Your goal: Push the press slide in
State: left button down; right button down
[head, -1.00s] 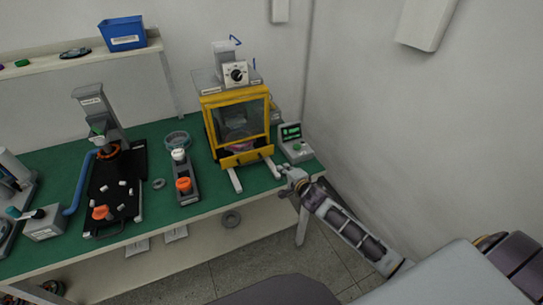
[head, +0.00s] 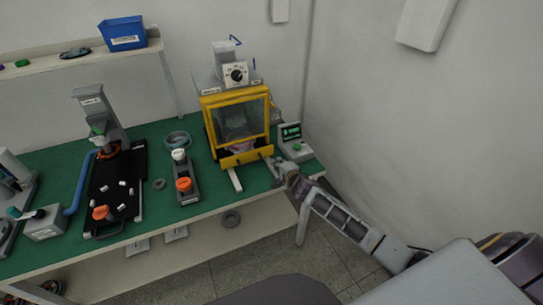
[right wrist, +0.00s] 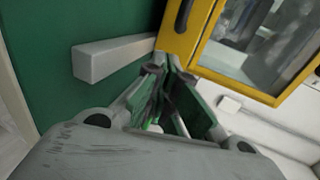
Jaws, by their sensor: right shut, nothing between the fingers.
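The press (head: 236,92) is a yellow-framed box with a clear front window and a dial unit behind its top. A yellow bar (head: 246,156) runs along its lower front. A pale rail (head: 235,180) sticks out below the bar on the left side. My right gripper (head: 273,166) is shut and empty at the lower right front corner of the press. In the right wrist view, its fingertips (right wrist: 171,74) are close to the yellow frame (right wrist: 187,35) and a grey rail (right wrist: 110,57); I cannot tell if they touch. My left gripper is not in view.
A small box with a green screen (head: 290,132) stands right of the press, close to my right gripper. A stand with white and orange knobs (head: 186,186) is to the left. A black tray fixture (head: 113,200) lies farther left. The wall is close on the right.

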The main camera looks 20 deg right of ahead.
aim_at(269, 152)
jog(key=shift+x, duration=1.2)
jog(key=shift+w+r, duration=0.1)
jog(key=shift+w, duration=1.75)
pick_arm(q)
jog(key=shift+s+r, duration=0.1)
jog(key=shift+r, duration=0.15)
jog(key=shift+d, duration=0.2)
pick_arm(e)
jog(key=shift+w, duration=0.15)
